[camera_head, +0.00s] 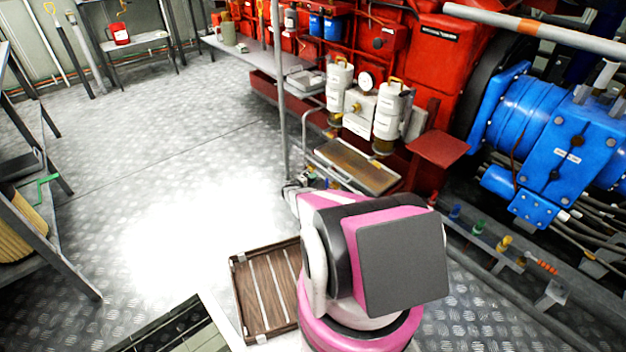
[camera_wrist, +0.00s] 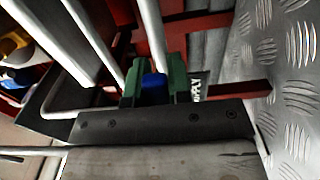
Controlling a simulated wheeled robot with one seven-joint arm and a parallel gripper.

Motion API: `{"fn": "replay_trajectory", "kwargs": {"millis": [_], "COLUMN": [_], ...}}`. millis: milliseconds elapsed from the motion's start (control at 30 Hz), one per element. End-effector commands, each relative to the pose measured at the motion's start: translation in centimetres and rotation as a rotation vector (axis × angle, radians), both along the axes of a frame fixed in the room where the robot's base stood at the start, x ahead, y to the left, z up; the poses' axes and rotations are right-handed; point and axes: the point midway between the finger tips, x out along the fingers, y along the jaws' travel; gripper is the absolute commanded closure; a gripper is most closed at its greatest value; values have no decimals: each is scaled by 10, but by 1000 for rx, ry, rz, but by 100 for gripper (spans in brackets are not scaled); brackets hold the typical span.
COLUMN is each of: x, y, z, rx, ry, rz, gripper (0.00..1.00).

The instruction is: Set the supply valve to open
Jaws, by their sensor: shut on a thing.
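In the wrist view, my gripper (camera_wrist: 154,82) has two dark green fingers closed on a small blue handle (camera_wrist: 153,81). A dark label with white letters (camera_wrist: 197,90), partly cut off and seeming to end in "PPLY", stands just right of the fingers, so the handle appears to be the supply valve's. Its pipe and body are mostly hidden, and I cannot tell which way the valve is set. In the head view, my pink and grey arm reaches down to the foot of the red machine and hides most of the gripper and valve.
Grey pipes (camera_wrist: 90,40) and red frame bars (camera_wrist: 228,95) run close around the gripper. In the head view, a thin grey post (camera_head: 281,90) and a flat tray (camera_head: 352,164) are near the arm's end. A wooden pallet (camera_head: 262,290) lies left of my arm. Open floor extends left.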

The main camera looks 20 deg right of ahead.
Motion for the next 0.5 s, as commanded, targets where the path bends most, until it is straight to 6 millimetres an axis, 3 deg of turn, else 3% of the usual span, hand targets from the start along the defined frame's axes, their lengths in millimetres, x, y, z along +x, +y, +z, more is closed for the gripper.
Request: {"fn": "replay_trajectory", "kwargs": {"millis": [133,167,200,233,500], "x": [-1,-1,-1,-1,0], "y": [1,1,1,1,1], "z": [-2,-2,-2,-2,-1], "rx": [5,5,5,5,3], "ry": [-2,-2,-2,-1,-1], "rz": [0,0,0,0,0], "gripper": [100,75,62,55,55]}}
